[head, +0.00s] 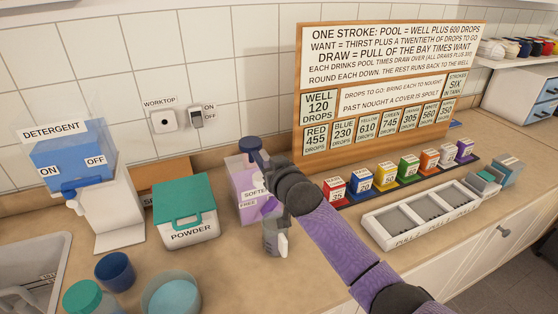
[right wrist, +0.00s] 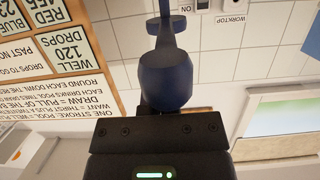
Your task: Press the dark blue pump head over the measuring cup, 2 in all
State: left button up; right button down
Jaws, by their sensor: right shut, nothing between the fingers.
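The dark blue pump head (head: 250,145) tops a lilac softener bottle (head: 244,184) on the worktop. In the right wrist view the pump head (right wrist: 165,80) looms large, directly in front of the gripper body. My right gripper (head: 262,159) is shut and empty, close beside the pump head; whether it touches cannot be told. A grey, handled vessel (head: 272,237), apparently the measuring cup, stands in front of the bottle, partly hidden by my right arm. My left gripper is out of view.
A powder box (head: 187,215) and a detergent dispenser (head: 75,165) stand left. A dark blue cup (head: 115,270) and a bowl of blue liquid (head: 171,297) are in front. Colored boxes (head: 386,173) and a white tray (head: 373,222) lie right, below a sign board (head: 312,153).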

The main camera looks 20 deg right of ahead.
notch_tip(320, 180, up, 4)
jog(key=shift+f+p, duration=0.1)
jog(key=shift+p, duration=1.05)
pick_arm(q)
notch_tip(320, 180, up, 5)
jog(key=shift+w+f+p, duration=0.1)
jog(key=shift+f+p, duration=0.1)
jog(key=shift+p, duration=0.3)
pick_arm(e)
jog(key=f+v, duration=0.1)
jog(key=v, duration=0.8)
jog(key=shift+s, duration=0.5)
